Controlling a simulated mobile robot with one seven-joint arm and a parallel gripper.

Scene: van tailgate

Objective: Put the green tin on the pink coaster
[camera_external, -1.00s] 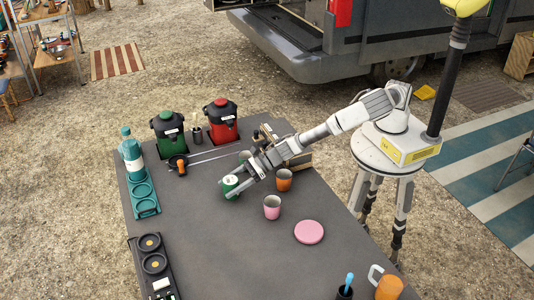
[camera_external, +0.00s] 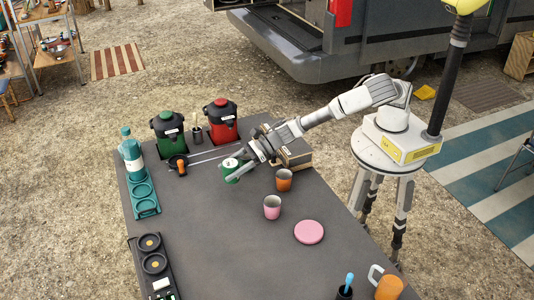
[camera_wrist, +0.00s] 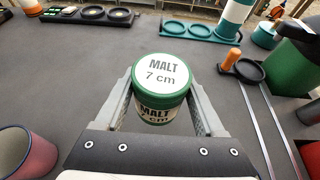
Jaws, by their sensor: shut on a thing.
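The green tin (camera_external: 238,169) has a white lid, labelled "MALT 7 cm" in the wrist view (camera_wrist: 163,85). My gripper (camera_external: 239,172) is shut on it, with one finger on each side of the tin. The tin looks upright in the wrist view and tilted in the external view; I cannot tell how far it is above the table. The pink coaster (camera_external: 309,232) is a flat round disc lying bare on the table, to the right of and nearer than the tin. The coaster is not in the wrist view.
A pink cup (camera_external: 272,207) stands between the tin and the coaster, with an orange cup (camera_external: 284,180) behind it. Green (camera_external: 168,134) and red (camera_external: 221,121) canisters stand at the back. An orange mug (camera_external: 388,287) is at the front right. The table's middle front is clear.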

